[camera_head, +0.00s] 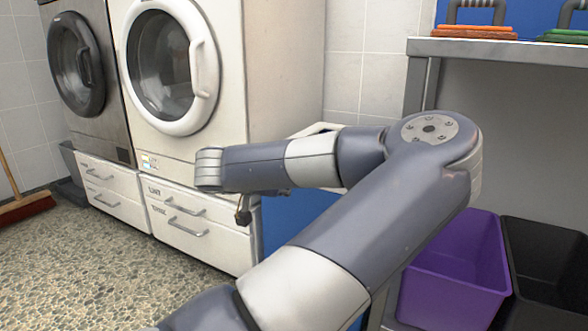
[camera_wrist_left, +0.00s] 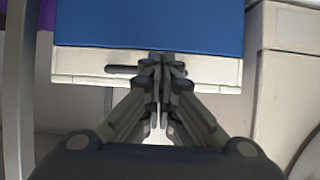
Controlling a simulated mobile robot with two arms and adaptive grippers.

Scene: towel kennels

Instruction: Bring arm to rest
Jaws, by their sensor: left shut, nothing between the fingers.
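My left arm crosses the head view, rising from the bottom to an elbow at the right and folding back to the left. Its wrist end is in front of the white machine. A small dark part below the wrist may be its gripper; the rest of the hand is hidden there. In the left wrist view my left gripper (camera_wrist_left: 160,78) has its fingers together with nothing between them. The fingertips overlap the pale edge below a blue panel (camera_wrist_left: 150,25), near a dark handle slot; I cannot tell whether they touch. My right gripper is not in view.
A white front-loading machine (camera_head: 255,60) and a dark grey one (camera_head: 68,20) stand at the left above drawers. A metal shelf (camera_head: 500,49) stands at the right, with a purple bin (camera_head: 455,285) and a black bin (camera_head: 545,270) below. The speckled floor (camera_head: 90,270) at front left is clear.

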